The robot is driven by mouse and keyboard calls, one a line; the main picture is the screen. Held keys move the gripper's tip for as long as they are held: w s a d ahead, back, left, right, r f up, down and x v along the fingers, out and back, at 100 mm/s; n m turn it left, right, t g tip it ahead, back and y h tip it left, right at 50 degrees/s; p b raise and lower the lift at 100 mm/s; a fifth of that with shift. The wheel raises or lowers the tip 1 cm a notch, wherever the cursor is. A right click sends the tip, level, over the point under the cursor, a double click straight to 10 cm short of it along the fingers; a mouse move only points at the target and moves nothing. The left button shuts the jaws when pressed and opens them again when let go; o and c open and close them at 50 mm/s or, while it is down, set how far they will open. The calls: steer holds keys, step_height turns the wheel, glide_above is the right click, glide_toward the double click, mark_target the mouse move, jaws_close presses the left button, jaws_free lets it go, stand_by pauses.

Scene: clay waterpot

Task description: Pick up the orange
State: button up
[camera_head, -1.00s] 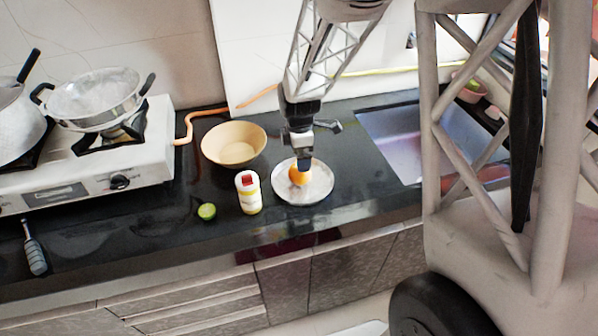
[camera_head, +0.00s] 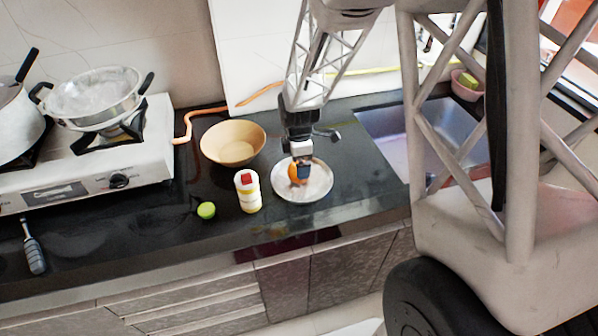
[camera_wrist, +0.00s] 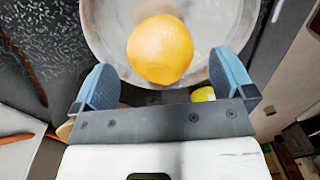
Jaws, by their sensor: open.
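The orange (camera_head: 293,174) rests on a round pale plate (camera_head: 318,186) on the dark counter. My gripper (camera_head: 302,172) is right above the orange in the head view and partly covers it. In the wrist view the orange (camera_wrist: 160,50) lies in the plate (camera_wrist: 110,40), ahead of and between the two blue fingers of my gripper (camera_wrist: 166,85). The fingers are spread apart, with a gap on both sides of the orange. I see no contact with it.
A white bottle with a red cap (camera_head: 248,192) stands just left of the plate. A green lime (camera_head: 206,210) lies farther left. A tan bowl (camera_head: 234,143) is behind the bottle. The sink (camera_head: 385,130) is to the right and the stove (camera_head: 120,165) far left.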

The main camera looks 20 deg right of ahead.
steer(key=shift+s+f, duration=0.2)
steer(key=shift+f, duration=2)
steer(key=c, duration=1)
steer(key=shift+r, duration=0.15)
steer(key=shift+r, duration=0.8)
steer(key=shift+s+r, duration=0.1)
steer(key=shift+r, duration=0.8)
steer(key=s, duration=0.5)
steer(key=s+r, duration=0.1)
steer(key=s, duration=0.9)
steer(key=shift+s+a+r, duration=0.15)
steer(key=shift+s+a, duration=0.05)
steer(key=shift+s, duration=0.2)
steer(key=shift+w, duration=0.1)
